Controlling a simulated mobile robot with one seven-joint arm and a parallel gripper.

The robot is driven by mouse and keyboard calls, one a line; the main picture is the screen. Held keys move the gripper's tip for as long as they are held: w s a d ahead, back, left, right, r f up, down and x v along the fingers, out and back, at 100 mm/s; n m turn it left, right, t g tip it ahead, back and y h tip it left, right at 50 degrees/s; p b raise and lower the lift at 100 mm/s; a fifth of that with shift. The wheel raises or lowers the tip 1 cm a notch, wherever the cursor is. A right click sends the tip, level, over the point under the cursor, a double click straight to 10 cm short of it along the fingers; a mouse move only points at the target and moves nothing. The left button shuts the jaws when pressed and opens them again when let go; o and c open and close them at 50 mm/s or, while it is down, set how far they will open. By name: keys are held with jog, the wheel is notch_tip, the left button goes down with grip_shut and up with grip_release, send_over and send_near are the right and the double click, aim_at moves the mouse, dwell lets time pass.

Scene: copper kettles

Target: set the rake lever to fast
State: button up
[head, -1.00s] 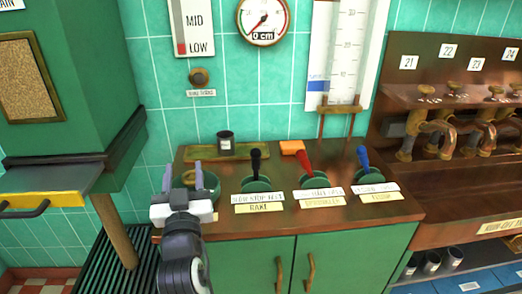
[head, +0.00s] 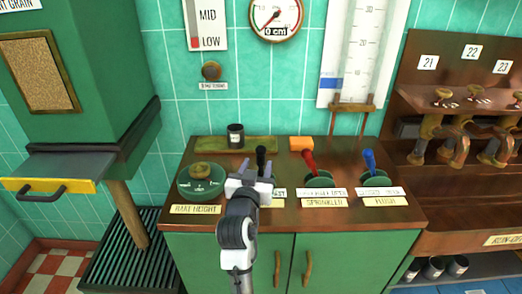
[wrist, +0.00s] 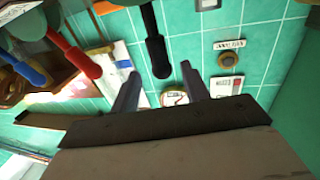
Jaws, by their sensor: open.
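I see no contact, and cannot tell how far the handle lies beyond the fingers.
Right of the rake lever stand the red sprinkler lever (head: 309,161) and blue lever (head: 369,160). The round rake height dial (head: 201,183) is to the left. The wooden counter front (head: 330,217) is clear.

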aim_at(260, 158)
jog(key=w, duration=0.3)
jog(key=w+d+p, duration=0.1)
jog(key=w, duration=0.2)
jog(key=shift+d, duration=0.1)
jog(key=shift+s, duration=0.1)
jog(key=shift+c, duration=0.5)
grip_shut()
